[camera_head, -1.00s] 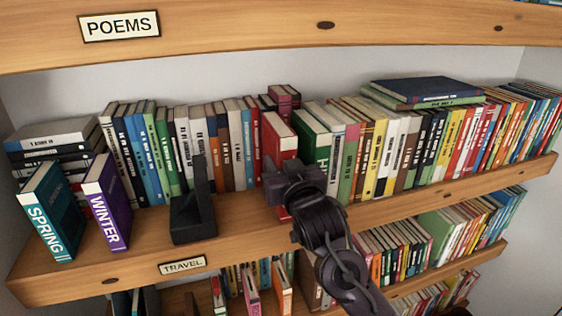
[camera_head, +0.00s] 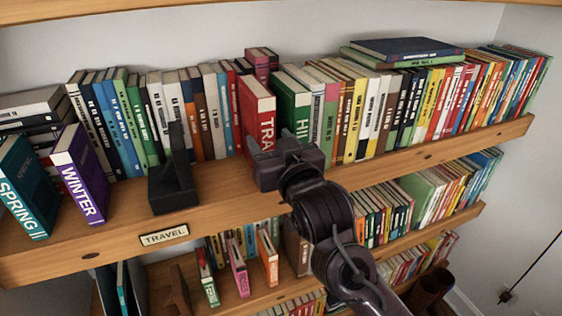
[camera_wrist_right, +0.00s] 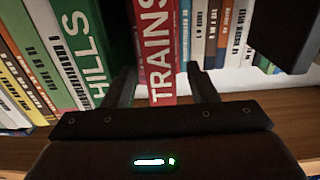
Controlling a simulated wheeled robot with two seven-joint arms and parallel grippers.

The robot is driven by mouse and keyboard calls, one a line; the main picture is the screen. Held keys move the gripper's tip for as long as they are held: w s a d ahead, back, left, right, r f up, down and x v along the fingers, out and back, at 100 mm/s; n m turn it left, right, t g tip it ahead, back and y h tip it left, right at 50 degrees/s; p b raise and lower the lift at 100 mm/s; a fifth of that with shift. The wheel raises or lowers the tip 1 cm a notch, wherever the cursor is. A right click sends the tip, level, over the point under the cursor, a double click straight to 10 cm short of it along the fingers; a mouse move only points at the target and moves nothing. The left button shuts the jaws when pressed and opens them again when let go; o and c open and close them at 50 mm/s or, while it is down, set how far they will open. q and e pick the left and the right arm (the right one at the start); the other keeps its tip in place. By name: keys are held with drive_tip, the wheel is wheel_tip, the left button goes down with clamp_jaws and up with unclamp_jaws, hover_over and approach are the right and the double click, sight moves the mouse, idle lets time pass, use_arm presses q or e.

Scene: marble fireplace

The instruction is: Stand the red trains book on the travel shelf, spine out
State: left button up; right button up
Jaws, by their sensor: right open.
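The red trains book (camera_head: 257,104) stands upright on the travel shelf (camera_head: 225,199), its spine facing out. The green hills book (camera_head: 292,100) is right beside it on the right. My right gripper (camera_head: 283,149) is open in front of the trains book's lower spine. In the right wrist view the two fingers sit on either side of the trains book's spine (camera_wrist_right: 155,45), near its lower end, with gaps visible. The travel label (camera_head: 164,235) is on the shelf's front edge. My left gripper is not in view.
A black bookend (camera_head: 172,185) stands left of the trains book, with bare shelf between. The purple winter book (camera_head: 83,180) and teal spring book (camera_head: 28,190) stand farther left. A tight row of books fills the back and right.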

drive_tip(key=shift+b+v, duration=0.55)
drive_tip(key=shift+v, duration=2.1)
